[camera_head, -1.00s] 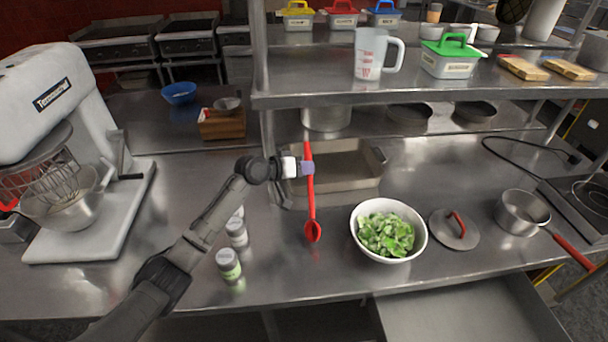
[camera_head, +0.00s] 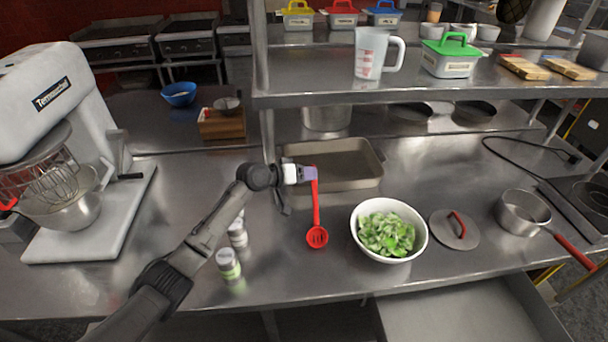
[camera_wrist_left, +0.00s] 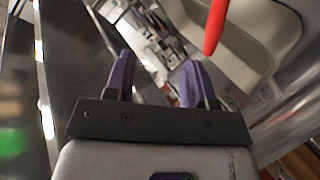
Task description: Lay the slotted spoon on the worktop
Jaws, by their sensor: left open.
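The red slotted spoon (camera_head: 317,215) appears to lie on the steel worktop (camera_head: 285,270), its slotted bowl toward the front edge and its handle pointing back. The top of the handle is close to or behind my left gripper (camera_head: 308,174). In the left wrist view the red handle end (camera_wrist_left: 215,25) shows beyond the right-hand finger, outside the gap. My left gripper also shows there with its purple fingers (camera_wrist_left: 156,80) apart and nothing between them. I cannot tell whether a finger touches the handle. My right gripper is not in view.
A white bowl of greens (camera_head: 388,250) stands right of the spoon, with a lid (camera_head: 455,232) and a saucepan (camera_head: 521,214) beyond. A metal tray (camera_head: 345,185) is behind. Small jars (camera_head: 228,264) stand to the left. A shelf (camera_head: 400,92) overhangs the back.

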